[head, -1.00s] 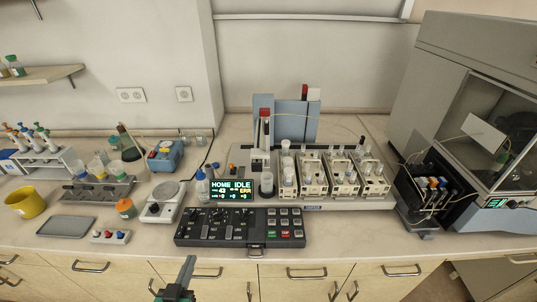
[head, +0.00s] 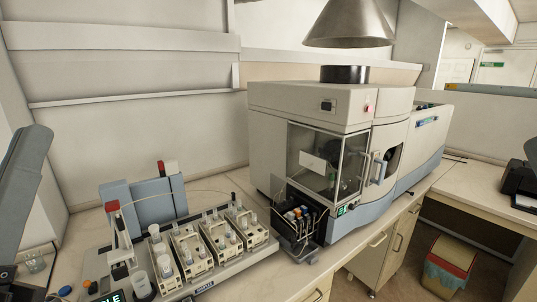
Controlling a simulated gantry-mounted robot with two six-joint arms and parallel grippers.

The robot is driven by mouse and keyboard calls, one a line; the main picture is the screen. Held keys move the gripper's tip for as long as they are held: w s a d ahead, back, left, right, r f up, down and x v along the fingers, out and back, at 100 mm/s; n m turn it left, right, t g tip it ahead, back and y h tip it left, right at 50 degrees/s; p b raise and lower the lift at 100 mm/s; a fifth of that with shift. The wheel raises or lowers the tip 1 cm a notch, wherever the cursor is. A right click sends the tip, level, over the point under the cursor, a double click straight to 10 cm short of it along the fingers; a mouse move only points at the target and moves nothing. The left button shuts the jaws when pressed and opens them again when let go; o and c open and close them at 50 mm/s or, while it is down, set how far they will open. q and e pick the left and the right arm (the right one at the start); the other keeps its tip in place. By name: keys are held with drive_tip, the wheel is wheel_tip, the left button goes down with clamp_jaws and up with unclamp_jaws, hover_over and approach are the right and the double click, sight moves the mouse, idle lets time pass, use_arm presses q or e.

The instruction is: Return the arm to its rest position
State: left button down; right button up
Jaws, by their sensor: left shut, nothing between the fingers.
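My right gripper is out of view. The autosampler (head: 240,262) with several white vial racks stands on the bench at the lower left. A blue-grey block (head: 158,200) stands behind it.
The large plasma spectrometer (head: 295,108) fills the middle, with a pump unit (head: 298,222) at its front left. A metal exhaust hood (head: 350,25) hangs above. A lined bin (head: 449,268) stands on the floor at right, and a dark device (head: 520,187) sits on the right bench.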

use_arm(q)
wheel_tip(320, 180, up, 29)
drive_tip(key=d+m+h+p, duration=0.2)
drive_tip(key=m+h+p, duration=0.2)
drive_tip(key=p, duration=2.5)
drive_tip(key=shift+s+d+r+m, duration=0.15)
drive_tip(key=shift+s+m, duration=0.1)
drive_tip(key=shift+m, duration=0.25)
